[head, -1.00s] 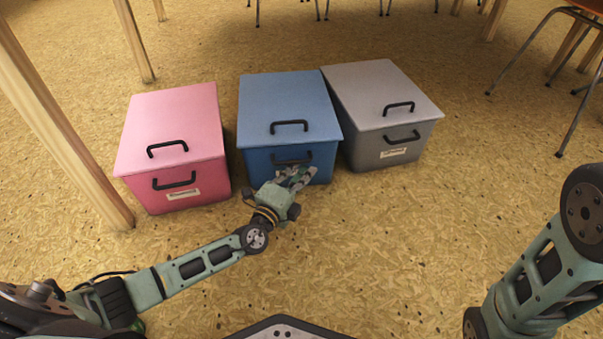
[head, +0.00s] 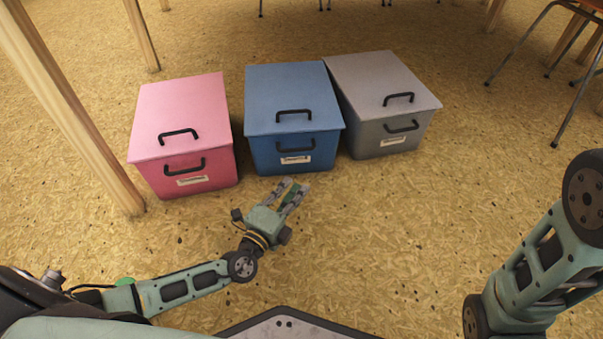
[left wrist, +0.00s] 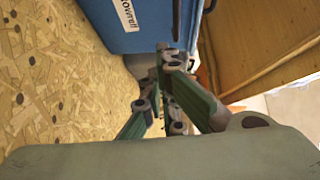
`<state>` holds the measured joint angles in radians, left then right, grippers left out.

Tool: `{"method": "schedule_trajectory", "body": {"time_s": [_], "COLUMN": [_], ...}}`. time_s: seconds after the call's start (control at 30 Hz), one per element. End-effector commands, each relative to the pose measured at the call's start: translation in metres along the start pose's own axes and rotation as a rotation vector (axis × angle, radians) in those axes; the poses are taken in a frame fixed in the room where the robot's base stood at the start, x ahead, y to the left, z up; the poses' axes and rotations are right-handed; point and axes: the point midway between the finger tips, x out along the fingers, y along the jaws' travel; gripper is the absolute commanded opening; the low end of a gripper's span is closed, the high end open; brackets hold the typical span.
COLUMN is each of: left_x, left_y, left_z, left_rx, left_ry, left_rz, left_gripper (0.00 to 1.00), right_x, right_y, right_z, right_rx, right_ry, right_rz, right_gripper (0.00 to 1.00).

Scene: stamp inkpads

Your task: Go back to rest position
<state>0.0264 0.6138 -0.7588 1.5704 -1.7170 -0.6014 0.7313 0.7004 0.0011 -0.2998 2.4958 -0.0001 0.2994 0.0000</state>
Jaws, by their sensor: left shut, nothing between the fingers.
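My left gripper (head: 292,192) is in front of the blue box (head: 293,98), apart from its front face and low over the floor. It is shut and empty. In the left wrist view its fingers (left wrist: 165,95) come together at the tips, with the blue box (left wrist: 130,35) and its white label just beyond. The blue box has its lid closed, with a black handle on the lid and one on the front. Of my right arm, only a link shows at the right edge of the head view; its gripper is out of view.
A pink box (head: 180,120) stands left of the blue one and a grey box (head: 385,90) right of it, both closed. A wooden table leg (head: 75,110) rises at the left. Metal chair legs (head: 520,45) stand at the upper right. The speckled floor (head: 400,230) in front is clear.

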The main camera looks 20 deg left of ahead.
Motion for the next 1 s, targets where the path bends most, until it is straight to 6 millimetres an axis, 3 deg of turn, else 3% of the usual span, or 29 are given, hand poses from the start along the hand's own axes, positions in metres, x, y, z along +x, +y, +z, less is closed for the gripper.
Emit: {"method": "schedule_trajectory", "body": {"time_s": [0.13, 0.37, 0.47, 0.57, 0.67, 0.8, 0.87, 1.0], "left_x": [-0.014, -0.017, -0.016, -0.016, -0.02, -0.032, -0.039, -0.059], "left_y": [0.0, -0.001, -0.011, -0.034, -0.077, -0.159, -0.197, -0.296], "left_z": [0.0, -0.001, -0.013, -0.044, -0.095, -0.163, -0.185, -0.217], "left_rx": [0.001, -0.005, -0.052, -0.172, -0.357, -0.608, -0.698, -0.883], "left_ry": [0.001, 0.002, 0.014, 0.058, 0.156, 0.341, 0.42, 0.597], "left_rz": [0.001, 0.003, 0.031, 0.099, 0.174, 0.2, 0.184, 0.099], "left_gripper": [0.0, 0.0, 0.0, 0.0, 0.0, 0.0, 0.0, 0.0], "right_x": [0.005, 0.006, 0.009, 0.013, 0.013, 0.006, 0.003, -0.003], "right_y": [0.001, 0.002, 0.005, 0.011, 0.019, 0.025, 0.028, 0.032], "right_z": [0.001, -0.001, 0.008, 0.026, 0.047, 0.067, 0.072, 0.082], "right_rx": [0.0, 0.001, 0.003, 0.008, 0.016, 0.026, 0.03, 0.039], "right_ry": [0.001, 0.005, -0.015, -0.057, -0.116, -0.19, -0.218, -0.278], "right_rz": [0.0, 0.003, 0.01, 0.024, 0.045, 0.073, 0.084, 0.108], "right_gripper": [0.4, 0.4, 0.4, 0.4, 0.4, 0.4, 0.4, 0.4]}}
